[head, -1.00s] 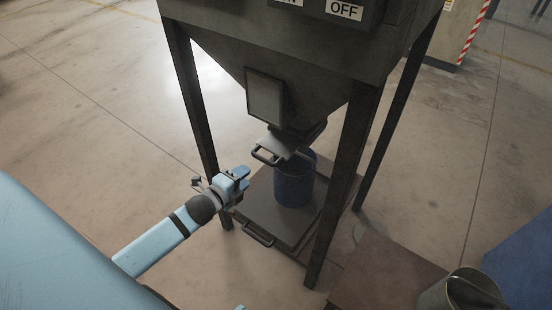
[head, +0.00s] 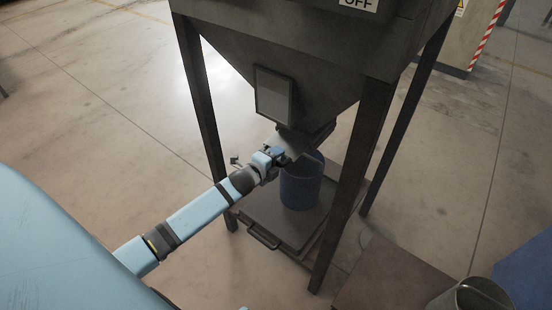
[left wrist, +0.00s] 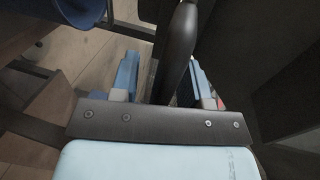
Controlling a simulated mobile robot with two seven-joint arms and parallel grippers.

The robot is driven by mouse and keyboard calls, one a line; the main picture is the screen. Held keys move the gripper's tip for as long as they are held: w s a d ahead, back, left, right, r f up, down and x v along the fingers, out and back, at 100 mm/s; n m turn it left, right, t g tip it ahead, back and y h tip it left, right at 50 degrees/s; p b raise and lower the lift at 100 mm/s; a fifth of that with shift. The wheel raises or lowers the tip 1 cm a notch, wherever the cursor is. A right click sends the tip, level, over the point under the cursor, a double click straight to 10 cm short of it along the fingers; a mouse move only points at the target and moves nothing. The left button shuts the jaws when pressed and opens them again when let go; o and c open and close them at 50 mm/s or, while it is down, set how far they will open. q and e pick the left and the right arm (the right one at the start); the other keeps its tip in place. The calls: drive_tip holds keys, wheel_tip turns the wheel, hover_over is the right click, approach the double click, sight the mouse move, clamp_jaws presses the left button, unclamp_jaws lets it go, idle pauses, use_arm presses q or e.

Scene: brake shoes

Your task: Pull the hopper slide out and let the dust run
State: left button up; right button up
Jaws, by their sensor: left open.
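The hopper (head: 325,95) is a dark metal funnel on legs. Its slide (head: 291,143) sticks out below the spout as a grey plate; its handle is mostly hidden behind my left gripper in the head view. My left gripper (head: 277,155) is at the slide's front. In the left wrist view, the dark handle bar (left wrist: 178,48) stands between the two open blue fingers (left wrist: 162,76), with a gap at its left; contact on the right is unclear. A blue bucket (head: 300,190) stands under the spout. My right gripper is not in view.
The bucket stands on a low dark platform (head: 262,210) with a front handle (head: 263,237). The hopper's front leg (head: 345,185) rises just right of the bucket. A metal pail (head: 470,300) is at the lower right. The floor at left is clear.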

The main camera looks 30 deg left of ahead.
use_arm(q)
clamp_jaws()
drive_tip(key=d+f+p+v, duration=0.1)
drive_tip(key=p+v, duration=0.4)
drive_tip(key=v, duration=0.5)
drive_tip(key=shift+s+a+f, duration=0.35)
drive_tip(key=shift+s+f, duration=0.1)
drive_tip(key=shift+f, duration=0.35)
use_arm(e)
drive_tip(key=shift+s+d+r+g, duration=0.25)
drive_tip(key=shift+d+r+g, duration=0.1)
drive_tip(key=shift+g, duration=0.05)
use_arm(q)
unclamp_jaws()
drive_tip(key=shift+a+r, duration=0.1)
drive_tip(key=shift+r, duration=0.05)
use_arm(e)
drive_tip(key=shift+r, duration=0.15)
use_arm(q)
drive_tip(key=p+v, duration=0.1)
drive_tip(key=v, duration=1.3)
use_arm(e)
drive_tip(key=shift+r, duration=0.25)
